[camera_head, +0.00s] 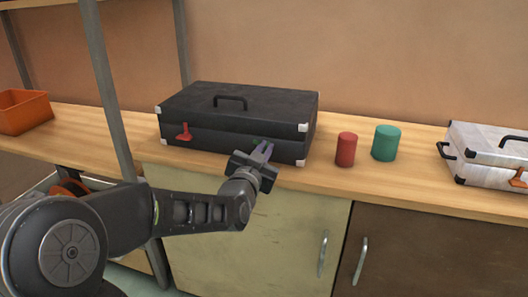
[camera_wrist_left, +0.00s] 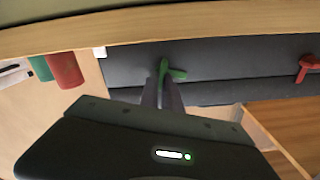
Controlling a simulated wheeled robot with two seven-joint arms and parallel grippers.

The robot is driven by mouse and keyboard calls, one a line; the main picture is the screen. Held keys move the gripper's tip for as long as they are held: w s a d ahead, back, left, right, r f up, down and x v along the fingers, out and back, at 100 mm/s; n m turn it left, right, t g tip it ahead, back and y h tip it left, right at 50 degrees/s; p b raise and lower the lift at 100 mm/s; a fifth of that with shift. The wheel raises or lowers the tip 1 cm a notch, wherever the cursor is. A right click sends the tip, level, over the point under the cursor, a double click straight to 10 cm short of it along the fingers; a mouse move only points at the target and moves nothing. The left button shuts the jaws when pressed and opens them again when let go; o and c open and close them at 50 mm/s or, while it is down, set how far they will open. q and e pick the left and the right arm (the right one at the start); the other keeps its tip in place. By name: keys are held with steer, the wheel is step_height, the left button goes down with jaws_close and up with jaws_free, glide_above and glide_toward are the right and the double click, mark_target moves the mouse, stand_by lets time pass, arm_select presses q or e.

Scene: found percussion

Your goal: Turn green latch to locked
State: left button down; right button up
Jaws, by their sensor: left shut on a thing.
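A black case (camera_head: 240,113) with pale corner caps lies closed on the wooden counter. Its red latch (camera_head: 184,132) is on the left of the front face, and it also shows at the right of the left wrist view (camera_wrist_left: 307,67). The green latch (camera_wrist_left: 174,74) is on the same front face; in the head view my gripper mostly hides it. My left gripper (camera_head: 262,152) is at the case front, its fingers (camera_wrist_left: 163,88) shut on the green latch. Part of the latch sticks out to one side of the fingertips. My right gripper is in neither view.
A red cylinder (camera_head: 345,149) and a green cylinder (camera_head: 386,143) stand right of the case. A white case (camera_head: 490,152) lies at the far right and an orange bin (camera_head: 24,111) at the far left. A grey post (camera_head: 106,85) rises left of the case.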

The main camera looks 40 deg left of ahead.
arm_select(q)
steer(key=m, duration=0.3)
steer(key=shift+d+f+m, duration=0.1)
steer(key=shift+d+m, duration=0.1)
steer(key=shift+m, duration=0.1)
steer(key=m, duration=0.3)
steer(key=shift+w+d+f+m+b, duration=0.1)
steer(key=shift+f+m+b, duration=0.05)
steer(key=shift+m+b, duration=0.2)
steer(key=m, duration=0.3)
steer(key=shift+f+m, duration=0.15)
steer(key=shift+m, duration=0.2)
steer(key=shift+d+f+m, duration=0.1)
steer(key=shift+f+m, duration=0.05)
steer(key=shift+m, duration=1.45)
steer(key=c, duration=1.6)
jaws_free()
steer(key=shift+o, duration=0.2)
